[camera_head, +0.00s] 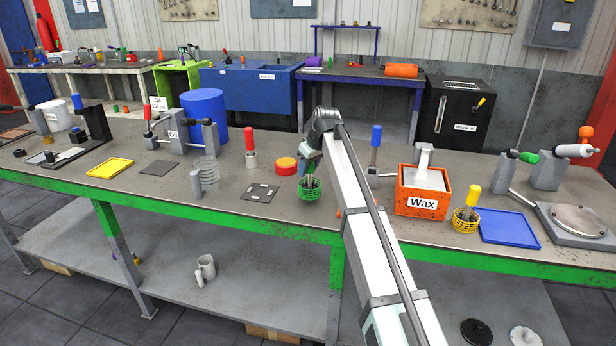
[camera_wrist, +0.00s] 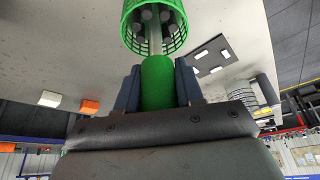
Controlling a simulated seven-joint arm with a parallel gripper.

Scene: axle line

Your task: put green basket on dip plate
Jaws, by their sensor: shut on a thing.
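The green basket (camera_head: 309,188) is a round mesh cup near the front edge of the bench. In the wrist view the basket (camera_wrist: 172,38) holds several grey rods. My gripper (camera_head: 309,164) is shut on its green handle, which shows between the fingers in the wrist view (camera_wrist: 157,84). I cannot tell whether the basket touches the bench top. No plate is labelled as the dip plate. A dark grey plate with light squares (camera_head: 260,192) lies to the left of the basket, apart from it, and also shows in the wrist view (camera_wrist: 211,58).
A red-and-yellow round pot (camera_head: 286,166) stands behind the basket. An orange Wax box (camera_head: 422,204), a yellow basket (camera_head: 464,222) and a blue tray (camera_head: 509,229) are to the right. A grey coil (camera_head: 206,173), grey mat (camera_head: 159,168) and yellow tray (camera_head: 110,168) are to the left.

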